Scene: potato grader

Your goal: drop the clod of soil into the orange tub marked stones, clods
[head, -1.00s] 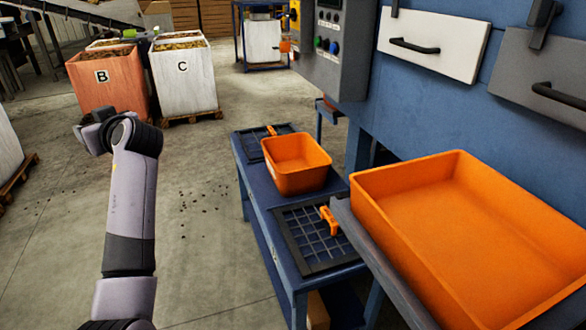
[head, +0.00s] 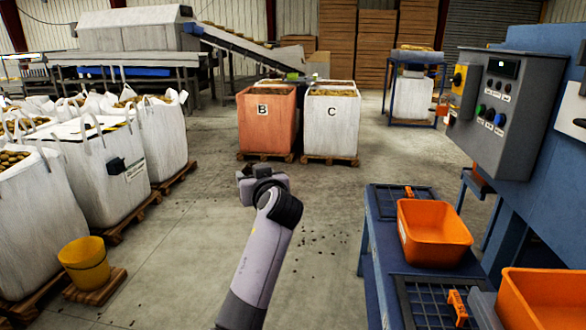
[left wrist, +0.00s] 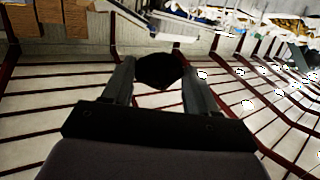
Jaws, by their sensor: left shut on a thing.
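The clod of soil (left wrist: 158,70) is a dark lump in the left wrist view. My left gripper (left wrist: 158,84) is shut on it, one finger on each side. In the head view my left arm reaches up from the bottom middle over open floor; the clod cannot be made out there. A smaller orange tub (head: 435,250) stands on the blue bench, right of my arm and apart from it. A larger orange tub (head: 540,305) is cut off at the lower right corner. No marking is readable on either. My right gripper is not in view.
The blue bench (head: 376,262) carries dark grids. A grey control box (head: 508,105) hangs at right. Box B (head: 265,125) and box C (head: 331,125) stand ahead. White bags (head: 85,165) and a yellow bucket (head: 85,262) are at left.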

